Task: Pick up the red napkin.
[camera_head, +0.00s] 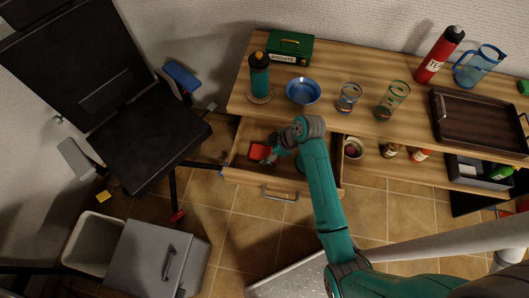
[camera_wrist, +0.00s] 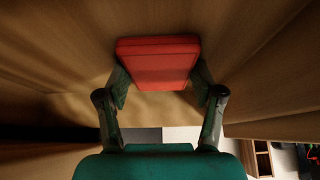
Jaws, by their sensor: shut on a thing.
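The red napkin (camera_wrist: 158,62) is a folded red block in the wrist view, held between the two fingers of my gripper (camera_wrist: 160,85). The fingers press on its left and right sides. In the head view the red napkin (camera_head: 260,152) shows at the left inside the open wooden drawer (camera_head: 246,177). My gripper (camera_head: 272,152) reaches down into that drawer and is shut on the napkin. I cannot tell whether the napkin touches the drawer floor.
The wooden counter (camera_head: 330,75) above holds a blue bowl (camera_head: 303,91), a dark bottle (camera_head: 259,77), a green box (camera_head: 290,48), glasses and a brown tray (camera_head: 480,124). A black seat (camera_head: 145,130) stands at left. A grey bin (camera_head: 158,258) stands below on the tiled floor.

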